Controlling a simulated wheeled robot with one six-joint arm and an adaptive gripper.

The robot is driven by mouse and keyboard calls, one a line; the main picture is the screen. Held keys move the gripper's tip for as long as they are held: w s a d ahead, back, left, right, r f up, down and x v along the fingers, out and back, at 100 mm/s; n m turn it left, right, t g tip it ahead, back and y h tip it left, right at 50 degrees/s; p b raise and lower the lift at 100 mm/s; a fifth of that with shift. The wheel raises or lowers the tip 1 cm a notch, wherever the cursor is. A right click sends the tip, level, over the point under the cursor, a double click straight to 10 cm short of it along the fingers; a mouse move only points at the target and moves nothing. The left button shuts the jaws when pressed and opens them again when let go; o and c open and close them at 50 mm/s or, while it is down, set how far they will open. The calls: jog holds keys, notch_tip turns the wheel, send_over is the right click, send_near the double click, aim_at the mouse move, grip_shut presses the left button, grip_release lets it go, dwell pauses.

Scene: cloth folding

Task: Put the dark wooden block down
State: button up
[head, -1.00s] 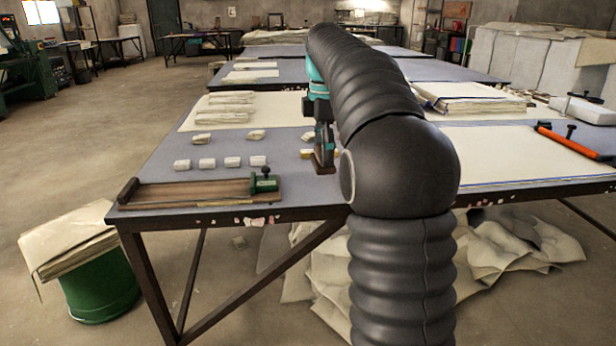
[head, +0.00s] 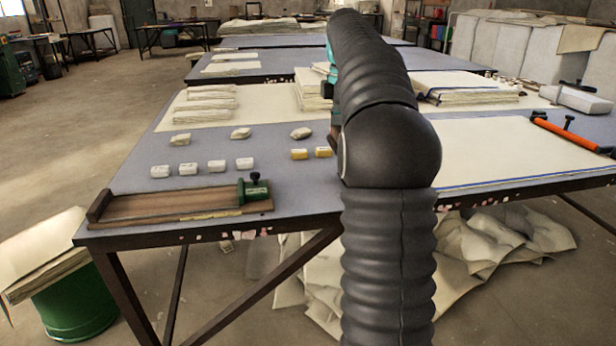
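My gripper (head: 335,128) is mostly hidden behind my own black ribbed arm. Only a narrow dark edge shows at the arm's left side, above the blue-grey table (head: 277,180). I cannot make out its fingertips or whether they are open. I cannot pick out the dark wooden block with certainty; a small dark brown sliver shows at the arm's edge, but it may be part of the gripper.
A wooden board with a green clamp (head: 254,192) lies along the table's front left edge. Several small white blocks (head: 216,166), two yellowish blocks (head: 299,154) and folded cloths (head: 208,103) lie beyond it. An orange-handled tool (head: 570,136) lies at right.

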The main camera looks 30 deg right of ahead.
jog(key=a+f, duration=0.1)
jog(key=a, duration=0.1)
jog(key=a+f+b, duration=0.1)
jog(key=a+f, duration=0.1)
jog(key=a, duration=0.1)
jog(key=a+f, duration=0.1)
jog(key=a, duration=0.2)
jog(key=shift+w+f, duration=0.25)
jog(key=shift+f, duration=0.15)
jog(key=shift+f+b, duration=0.55)
jog(key=shift+f, duration=1.45)
jog(key=shift+f, duration=0.1)
jog(key=o, duration=1.1)
jog(key=shift+c, duration=0.2)
